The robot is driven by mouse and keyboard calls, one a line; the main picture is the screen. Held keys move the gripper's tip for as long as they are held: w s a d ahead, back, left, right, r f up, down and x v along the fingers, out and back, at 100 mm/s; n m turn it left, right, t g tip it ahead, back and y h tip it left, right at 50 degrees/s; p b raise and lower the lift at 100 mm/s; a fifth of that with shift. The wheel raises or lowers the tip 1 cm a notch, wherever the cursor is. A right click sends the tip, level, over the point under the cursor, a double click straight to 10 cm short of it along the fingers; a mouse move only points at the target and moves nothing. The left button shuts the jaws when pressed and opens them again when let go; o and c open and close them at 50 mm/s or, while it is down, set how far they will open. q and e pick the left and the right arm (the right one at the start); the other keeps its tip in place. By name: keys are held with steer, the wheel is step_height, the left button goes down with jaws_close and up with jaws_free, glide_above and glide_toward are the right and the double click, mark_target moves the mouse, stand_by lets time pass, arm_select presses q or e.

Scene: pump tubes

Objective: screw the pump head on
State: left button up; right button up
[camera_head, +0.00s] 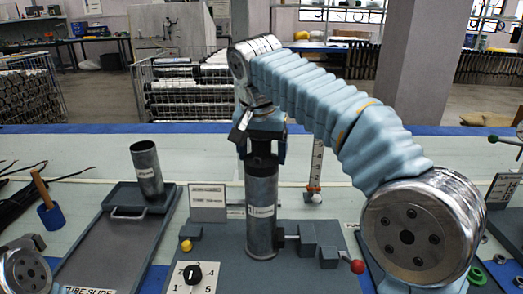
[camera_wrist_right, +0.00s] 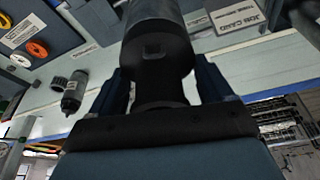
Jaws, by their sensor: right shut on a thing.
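A grey metal tube (camera_head: 261,215) with a white label stands upright on the grey base plate (camera_head: 215,260). The dark pump head (camera_head: 262,152) is at the tube's top end, in line with it. My right gripper (camera_head: 262,136) comes down from above and is shut on the pump head. In the right wrist view the dark pump head (camera_wrist_right: 162,82) sits between the two fingers, with the wider tube (camera_wrist_right: 158,35) beyond it. I cannot tell how far the threads are engaged. Only a joint of my left arm shows at the lower left; its gripper is out of view.
A second tube (camera_head: 147,168) stands on a dark tray (camera_head: 108,235) at left. A clamp (camera_head: 308,238) with a red-knobbed handle sits right of the held tube. A black dial (camera_head: 193,273) and yellow knob (camera_head: 186,246) are in front. A blue-based wooden-handled tool (camera_head: 50,215) is far left.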

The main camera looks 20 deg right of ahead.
steer(key=shift+d+m+h, duration=0.1)
steer(key=shift+m+h, duration=0.2)
steer(key=shift+m, duration=0.9)
steer(key=m+g, duration=0.1)
steer(key=m, duration=0.2)
steer(key=shift+s+d+h, duration=0.1)
steer(key=shift+h, duration=0.3)
steer(key=m+g, duration=0.1)
steer(key=m, duration=0.3)
steer(key=shift+s, duration=0.1)
steer(key=m+g, duration=0.1)
steer(key=m, duration=0.2)
steer(key=shift+s+h, duration=0.15)
steer(key=shift+h, duration=0.15)
steer(key=o, duration=0.9)
steer(key=shift+o, duration=0.2)
